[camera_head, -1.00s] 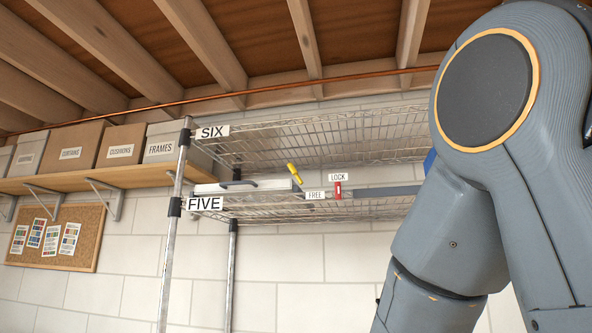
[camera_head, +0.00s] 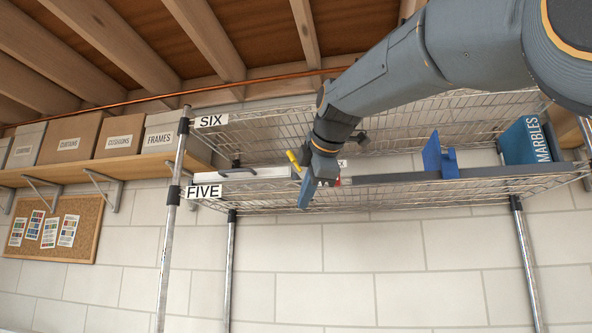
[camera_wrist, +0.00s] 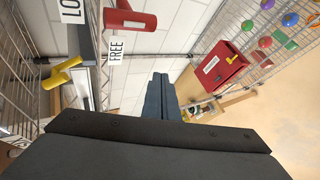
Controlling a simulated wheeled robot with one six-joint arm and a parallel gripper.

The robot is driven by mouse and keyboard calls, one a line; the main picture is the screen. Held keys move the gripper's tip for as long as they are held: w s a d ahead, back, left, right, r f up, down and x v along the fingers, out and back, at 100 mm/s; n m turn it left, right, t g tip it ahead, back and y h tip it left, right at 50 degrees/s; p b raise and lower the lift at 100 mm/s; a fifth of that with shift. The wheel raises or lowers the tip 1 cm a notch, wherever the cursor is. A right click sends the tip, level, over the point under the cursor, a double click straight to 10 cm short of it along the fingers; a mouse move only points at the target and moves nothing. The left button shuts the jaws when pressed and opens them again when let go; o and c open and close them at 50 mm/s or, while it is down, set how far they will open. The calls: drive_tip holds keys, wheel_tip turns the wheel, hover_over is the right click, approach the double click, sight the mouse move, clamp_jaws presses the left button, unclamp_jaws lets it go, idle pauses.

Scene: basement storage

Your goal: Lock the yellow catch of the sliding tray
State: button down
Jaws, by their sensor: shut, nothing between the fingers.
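The white sliding tray (camera_head: 255,173), with a dark handle, sits at the left of shelf FIVE. Its yellow catch (camera_head: 293,160) stands tilted up at the tray's right end; it also shows in the wrist view (camera_wrist: 62,73). A FREE label (camera_wrist: 115,48), a LOCK label (camera_wrist: 70,10) and a red piece (camera_wrist: 130,18) show near it. In the head view my gripper (camera_head: 305,195) is just right of and below the catch, in front of the shelf edge, hiding the FREE label. Its fingers (camera_wrist: 160,95) are shut and empty; I see no contact with the catch.
A blue upright divider (camera_head: 438,158) and a blue MARBLES file (camera_head: 525,142) stand on shelf FIVE to the right. Wire shelf SIX (camera_head: 250,130) is above. A red box (camera_wrist: 217,68) shows in the wrist view.

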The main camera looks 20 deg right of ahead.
sight(292, 155)
drive_tip(key=s+r+n+t, duration=0.1)
drive_tip(key=s+r+n, duration=0.2)
drive_tip(key=r, duration=0.6)
drive_tip(key=s+r+n+t, duration=0.2)
drive_tip(key=s+r, duration=0.4)
drive_tip(key=r, duration=0.3)
drive_tip(key=shift+a+r+n, duration=0.15)
drive_tip(key=shift+a+n, duration=0.1)
drive_tip(key=shift+n, duration=0.15)
drive_tip(key=p+x, duration=0.3)
drive_tip(key=x, duration=1.1)
drive_tip(key=shift+s+a+p, duration=0.1)
drive_tip(key=shift+a+p, duration=0.05)
drive_tip(key=shift+p, duration=0.25)
